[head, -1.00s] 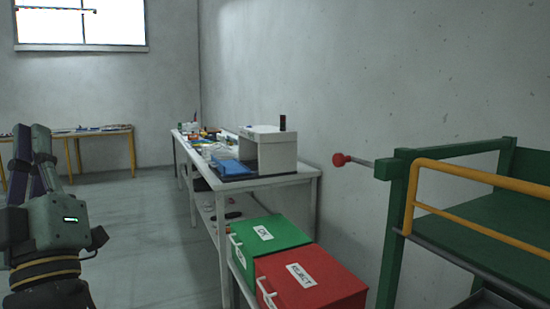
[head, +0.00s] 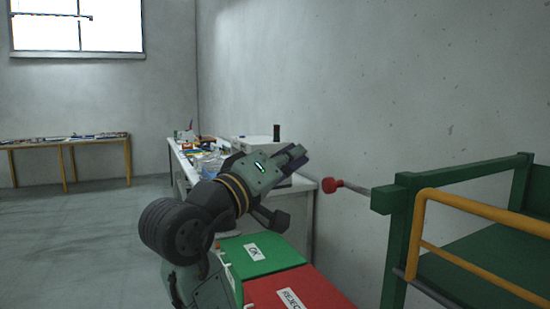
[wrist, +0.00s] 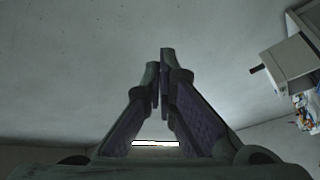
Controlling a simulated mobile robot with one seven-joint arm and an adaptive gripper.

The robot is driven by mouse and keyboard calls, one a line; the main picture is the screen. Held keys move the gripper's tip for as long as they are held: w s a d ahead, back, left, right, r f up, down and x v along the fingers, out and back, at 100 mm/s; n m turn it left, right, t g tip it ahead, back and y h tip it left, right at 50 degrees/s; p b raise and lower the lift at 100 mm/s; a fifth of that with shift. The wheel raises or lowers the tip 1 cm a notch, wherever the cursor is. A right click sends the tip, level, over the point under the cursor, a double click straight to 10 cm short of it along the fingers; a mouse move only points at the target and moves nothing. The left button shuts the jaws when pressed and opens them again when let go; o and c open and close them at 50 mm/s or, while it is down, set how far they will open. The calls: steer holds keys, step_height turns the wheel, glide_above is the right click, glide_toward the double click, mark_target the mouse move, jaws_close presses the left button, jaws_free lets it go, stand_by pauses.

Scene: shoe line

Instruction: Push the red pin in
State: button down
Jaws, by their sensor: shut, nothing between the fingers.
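The red pin has a round red knob (head: 329,185) on a thin metal rod (head: 355,188) that sticks out leftward from the green frame (head: 405,190) on the right of the head view. The rod shows a visible length between knob and frame. My gripper (head: 298,152) is shut and empty, to the left of the knob and a little above it in the picture, apart from it. In the wrist view my gripper's fingers (wrist: 160,75) meet at their tips with nothing between them. The knob does not show in the wrist view.
A green OK box (head: 262,253) and a red REJECT box (head: 300,290) stand below my arm. A cluttered white bench (head: 303,215) is behind it. A yellow rail (head: 480,208) runs along the green frame. The concrete wall is behind the knob.

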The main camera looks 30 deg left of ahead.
steer(key=shift+w+d+f+p, duration=0.15)
steer(key=shift+d+f+p, duration=0.1)
steer(key=shift+d+f, duration=0.45)
steer(key=shift+w+d+f+p, duration=0.1)
steer(key=shift+d+f+p, duration=0.15)
steer(key=shift+d+f, duration=0.4)
steer(key=shift+s+d+r, duration=0.1)
steer(key=shift+d+r, duration=0.05)
steer(key=shift+d, duration=0.05)
